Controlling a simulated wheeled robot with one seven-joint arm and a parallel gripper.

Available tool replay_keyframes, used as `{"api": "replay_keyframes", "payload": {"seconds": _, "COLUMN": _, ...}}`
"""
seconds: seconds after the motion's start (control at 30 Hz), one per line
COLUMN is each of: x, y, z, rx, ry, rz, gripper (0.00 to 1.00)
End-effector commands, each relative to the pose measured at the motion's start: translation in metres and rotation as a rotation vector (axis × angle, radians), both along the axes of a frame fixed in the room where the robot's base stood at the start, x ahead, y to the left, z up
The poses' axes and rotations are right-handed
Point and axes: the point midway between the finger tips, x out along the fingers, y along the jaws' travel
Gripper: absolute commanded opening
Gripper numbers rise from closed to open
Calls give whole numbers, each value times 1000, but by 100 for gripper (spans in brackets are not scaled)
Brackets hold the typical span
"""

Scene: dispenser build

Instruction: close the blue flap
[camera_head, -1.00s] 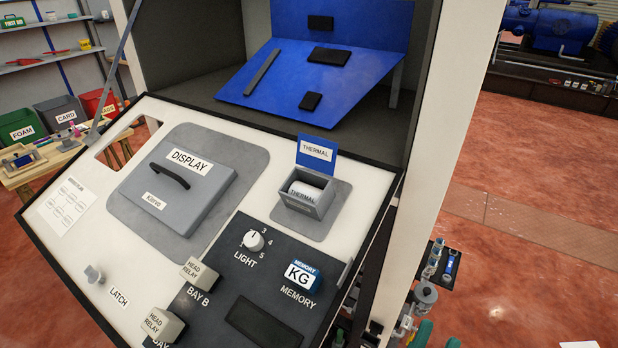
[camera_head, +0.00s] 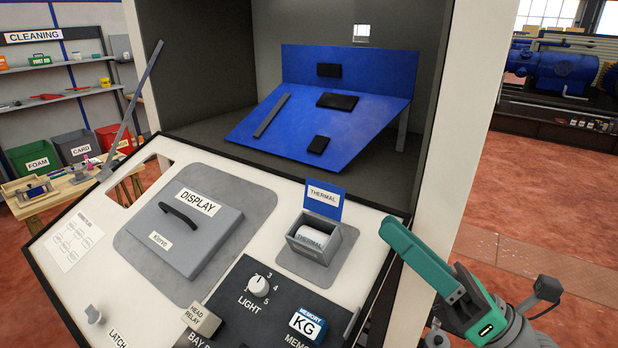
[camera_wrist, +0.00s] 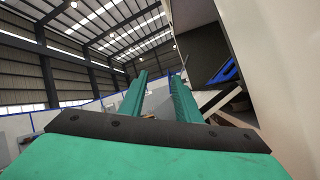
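The blue flap (camera_head: 323,201), labelled THERMAL, stands raised at the back edge of a small grey box (camera_head: 330,252) on the sloping panel. The box is open on top, and a white roll (camera_head: 312,238) labelled THERMAL sits inside. My gripper (camera_head: 392,230) has green fingers and is to the right of the flap and box, apart from both, beyond the panel's right edge. In the wrist view my gripper (camera_wrist: 160,82) shows two fingers apart with nothing between them. A blue piece shows at the right of that view; I cannot tell whether it is the flap.
A grey DISPLAY cover (camera_head: 187,228) lies left of the box. A LIGHT knob (camera_head: 258,285) and a MEMORY block (camera_head: 306,325) are below it. A blue sloped board (camera_head: 318,110) stands in the cabinet behind. The cabinet's white side post (camera_head: 450,120) rises near my gripper.

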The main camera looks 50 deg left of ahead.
Motion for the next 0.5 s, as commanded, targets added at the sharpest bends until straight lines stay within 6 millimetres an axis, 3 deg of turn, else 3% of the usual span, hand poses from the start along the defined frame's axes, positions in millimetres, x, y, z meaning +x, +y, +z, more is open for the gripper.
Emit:
{"api": "replay_keyframes", "payload": {"seconds": 0.3, "x": 1, "y": 47, "z": 28, "rx": -287, "ry": -331, "rz": -57, "gripper": 30}}
{"api": "replay_keyframes", "payload": {"seconds": 0.5, "x": 4, "y": 59, "z": 33, "rx": -376, "ry": -423, "rz": -80, "gripper": 30}}
